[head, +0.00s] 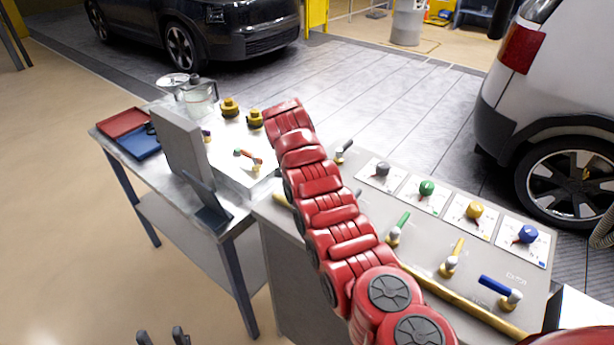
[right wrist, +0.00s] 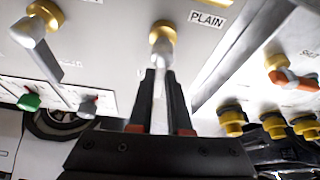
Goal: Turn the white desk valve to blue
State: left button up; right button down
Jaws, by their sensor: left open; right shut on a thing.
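In the head view my red right arm hides this gripper. My left gripper (head: 163,338) is open and empty at the bottom edge, only its fingertips showing. Cards with grey (head: 382,169), green (head: 427,188), yellow (head: 475,210) and blue (head: 527,234) knobs line the desk.
Valves with green (head: 401,225), yellow (head: 457,250) and blue (head: 494,285) handles stand on the desk in front of the cards. The left bench holds a red tray (head: 122,123) and a grey upright panel (head: 180,145).

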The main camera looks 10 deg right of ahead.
jog(key=shift+s+d+m+b, duration=0.1)
jog(key=shift+s+m+b, duration=0.05)
jog(key=shift+m+b, duration=0.55)
dwell(0.6)
jog(key=c, duration=0.9)
grip_release()
jog(key=shift+o, duration=0.2)
jog(key=shift+r+b, duration=0.1)
jog(key=shift+b, duration=0.2)
jog(key=b, duration=0.1)
jog(key=a+r+b, duration=0.1)
jog(key=shift+s+r+b, duration=0.2)
jog(key=shift+r+b, duration=0.1)
jog(key=v, duration=0.5)
jog(key=shift+w+d+r, duration=0.1)
jog(key=shift+w+r, duration=0.05)
jog(key=shift+r, duration=0.05)
jog(key=p+v, duration=0.3)
jog(key=v, duration=0.7)
